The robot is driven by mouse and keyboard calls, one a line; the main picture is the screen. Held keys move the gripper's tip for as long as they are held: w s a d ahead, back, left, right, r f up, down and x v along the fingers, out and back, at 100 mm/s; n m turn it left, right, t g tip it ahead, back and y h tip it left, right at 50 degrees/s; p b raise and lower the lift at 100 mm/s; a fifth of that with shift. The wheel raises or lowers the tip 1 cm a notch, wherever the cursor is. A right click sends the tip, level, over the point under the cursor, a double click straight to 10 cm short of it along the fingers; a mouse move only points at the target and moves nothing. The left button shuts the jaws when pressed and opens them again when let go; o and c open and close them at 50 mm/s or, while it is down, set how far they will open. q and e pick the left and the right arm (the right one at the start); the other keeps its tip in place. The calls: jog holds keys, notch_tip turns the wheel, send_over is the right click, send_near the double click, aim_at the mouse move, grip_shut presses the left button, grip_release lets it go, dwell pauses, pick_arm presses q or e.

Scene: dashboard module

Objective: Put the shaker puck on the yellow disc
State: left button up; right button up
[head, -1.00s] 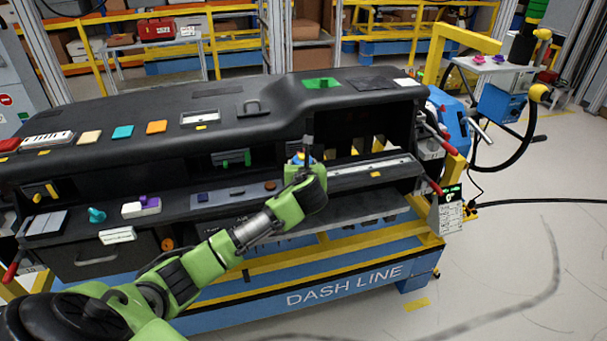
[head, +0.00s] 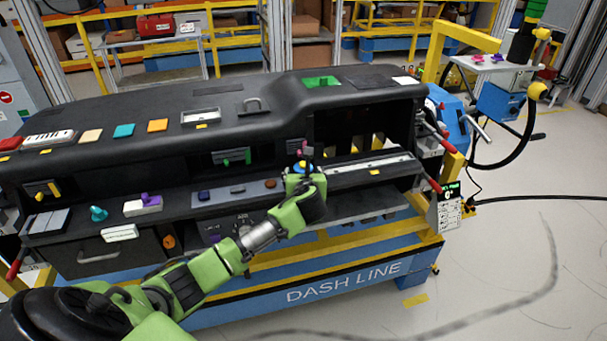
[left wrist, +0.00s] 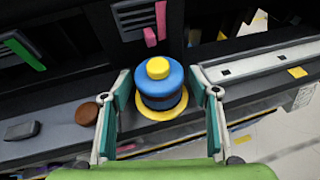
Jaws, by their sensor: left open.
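The shaker puck is a blue cylinder with a dark lower band and a yellow knob on top; it shows in the left wrist view (left wrist: 160,88) and partly in the head view (head: 303,167). It stands upright on the yellow disc (left wrist: 158,114), whose rim shows around its base on the dash ledge. My left gripper (left wrist: 161,92) is open, with one finger on each side of the puck. A gap shows between puck and fingers. In the head view, the gripper (head: 303,178) hides the disc. My right gripper is not in view.
A pink lever (left wrist: 160,20) stands just behind the puck. A brown round knob (left wrist: 87,113) and a dark block (left wrist: 22,130) are to the left on the ledge. A light rail (left wrist: 260,65) runs along the right. The dash's upper shelf overhangs behind.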

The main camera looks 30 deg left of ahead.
pick_arm(q)
jog(key=shift+s+d, duration=0.1)
jog(key=b+v, duration=0.1)
jog(key=v, duration=1)
jog(key=shift+s+d+r, duration=0.2)
jog(key=shift+s+r, duration=0.05)
jog(key=shift+s, duration=0.05)
jog(key=shift+f, duration=0.1)
